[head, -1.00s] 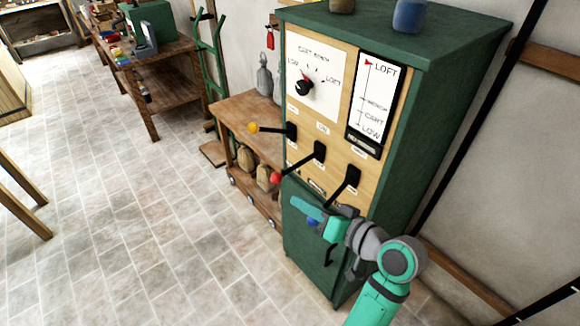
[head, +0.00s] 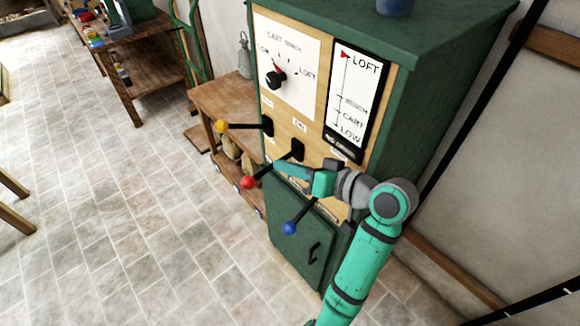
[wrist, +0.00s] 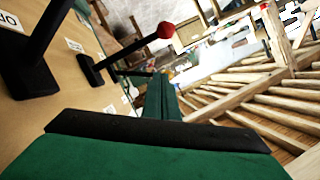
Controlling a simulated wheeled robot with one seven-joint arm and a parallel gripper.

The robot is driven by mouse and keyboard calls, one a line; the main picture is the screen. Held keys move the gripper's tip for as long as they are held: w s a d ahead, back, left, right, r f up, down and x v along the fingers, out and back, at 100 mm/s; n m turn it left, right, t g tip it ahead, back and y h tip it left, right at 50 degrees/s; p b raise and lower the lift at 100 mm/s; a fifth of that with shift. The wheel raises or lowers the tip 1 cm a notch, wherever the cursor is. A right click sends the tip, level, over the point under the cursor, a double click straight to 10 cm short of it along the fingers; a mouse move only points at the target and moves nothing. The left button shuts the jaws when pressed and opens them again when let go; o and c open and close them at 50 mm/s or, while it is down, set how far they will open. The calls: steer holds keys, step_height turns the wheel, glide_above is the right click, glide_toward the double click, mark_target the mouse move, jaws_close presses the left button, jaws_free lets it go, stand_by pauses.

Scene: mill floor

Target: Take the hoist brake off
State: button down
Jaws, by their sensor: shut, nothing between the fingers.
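The green cabinet (head: 440,110) carries three black levers on its wooden front. The left lever has a yellow knob (head: 222,126), the middle one a red knob (head: 247,182), the right one a blue knob (head: 290,228). Their small labels are too blurred to read. My gripper (head: 278,168) is shut and empty, its tip over the red-knobbed lever's shaft in the head view; contact cannot be told. The red knob also shows in the wrist view (wrist: 165,29), with another black lever (wrist: 35,50) nearer at left.
A dial with a black knob (head: 276,80) and a LOFT-to-LOW scale (head: 355,95) sit above the levers. A low wooden bench (head: 225,98) stands left of the cabinet.

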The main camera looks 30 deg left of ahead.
glide_above(260, 175)
steer(key=d, duration=0.2)
step_height(260, 175, down, 2)
steer(key=shift+s+a+f, duration=0.2)
steer(key=shift+s+f, duration=0.3)
steer(key=shift+f, duration=0.35)
steer(key=shift+s+a+f, duration=0.15)
steer(key=shift+s+f, duration=0.35)
steer(key=shift+f, duration=0.35)
